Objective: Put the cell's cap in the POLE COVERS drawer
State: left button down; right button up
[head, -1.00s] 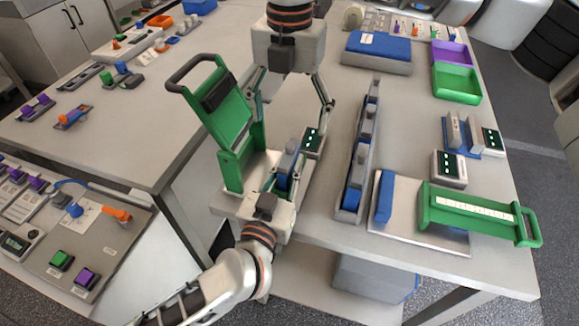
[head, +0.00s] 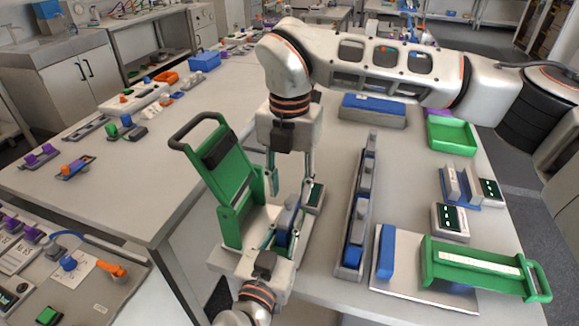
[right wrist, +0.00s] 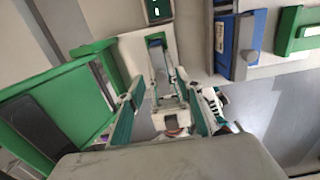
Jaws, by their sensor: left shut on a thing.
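The cell's upper end also shows in the right wrist view (right wrist: 157,58). Its cap cannot be told apart from its grey top. My right gripper (head: 291,187) points down above the cell with its fingers apart and empty; its teal fingers (right wrist: 163,112) also show in the right wrist view. I can read no POLE COVERS label on any drawer.
A rack of upright cells (head: 357,215) stands just right of the grippers. Right of it are a blue block (head: 386,252), a green-handled device (head: 482,268) and a small display unit (head: 450,222). A green tray (head: 452,138) and a blue-topped box (head: 373,110) lie farther back.

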aim_at(289, 199)
jog(key=shift+f, duration=2.1)
grip_shut()
jog(key=shift+r, duration=0.25)
jog(key=shift+r, duration=0.85)
jog(key=shift+r, duration=2.05)
pick_arm(q)
jog(key=c, duration=1.9)
grip_release()
